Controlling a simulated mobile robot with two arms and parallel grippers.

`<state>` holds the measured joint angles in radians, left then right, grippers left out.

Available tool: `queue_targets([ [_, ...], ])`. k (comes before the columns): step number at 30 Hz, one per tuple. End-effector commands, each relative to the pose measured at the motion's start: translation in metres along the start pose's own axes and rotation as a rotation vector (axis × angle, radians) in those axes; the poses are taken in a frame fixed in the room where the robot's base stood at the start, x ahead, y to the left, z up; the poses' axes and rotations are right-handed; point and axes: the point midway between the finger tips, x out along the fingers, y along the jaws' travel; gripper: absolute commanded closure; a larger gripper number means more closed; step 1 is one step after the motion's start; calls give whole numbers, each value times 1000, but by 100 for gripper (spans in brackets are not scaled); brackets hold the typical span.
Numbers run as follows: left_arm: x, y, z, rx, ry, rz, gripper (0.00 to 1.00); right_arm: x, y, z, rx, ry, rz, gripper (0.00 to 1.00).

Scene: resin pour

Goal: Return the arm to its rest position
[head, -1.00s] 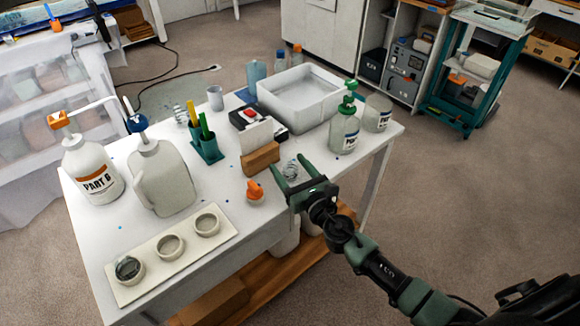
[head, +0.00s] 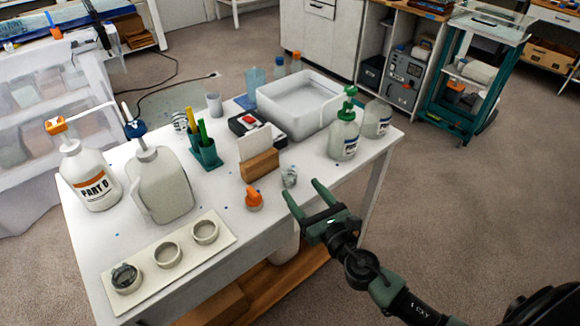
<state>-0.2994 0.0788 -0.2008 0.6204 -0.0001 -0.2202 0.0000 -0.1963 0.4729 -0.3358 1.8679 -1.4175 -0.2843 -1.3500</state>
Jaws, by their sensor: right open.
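My right gripper (head: 303,200) is open and empty, its two green fingers apart. It hangs over the front right edge of the white table (head: 330,172), with its arm reaching in from the lower right. A small clear, crumpled-looking item (head: 289,177) stands on the table just beyond the fingertips, apart from them. A small orange-topped item (head: 253,199) stands to the left of the fingers. My left gripper does not show.
A white tray (head: 226,240) with three round cups lies at the front left. A PART B pump bottle (head: 92,180), a beige jug (head: 160,187), a wooden block with a card (head: 260,165), a white basin (head: 300,120) and a green-topped bottle (head: 343,138) stand on the table. Floor is clear at right.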

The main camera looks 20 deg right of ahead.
Motion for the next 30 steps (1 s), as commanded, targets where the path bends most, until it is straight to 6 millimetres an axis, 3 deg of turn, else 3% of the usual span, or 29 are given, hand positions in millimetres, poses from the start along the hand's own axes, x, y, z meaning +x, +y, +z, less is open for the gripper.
queue_targets([
  [5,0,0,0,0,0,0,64,0,-1,1,17,-1,-7,34],
  [8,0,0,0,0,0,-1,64,-5,-9,6,161,-10,-68,34],
  [11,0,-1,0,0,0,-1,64,-21,-30,11,499,-27,-218,34],
  [13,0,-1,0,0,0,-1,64,-41,-48,5,829,-41,-372,34],
  [17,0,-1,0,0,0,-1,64,-94,-64,-30,1452,-57,-710,34],
  [21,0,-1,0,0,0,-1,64,-147,-49,-64,1904,-60,-1028,34],
  [30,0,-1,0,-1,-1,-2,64,-226,12,-92,2376,-34,-1553,34],
])
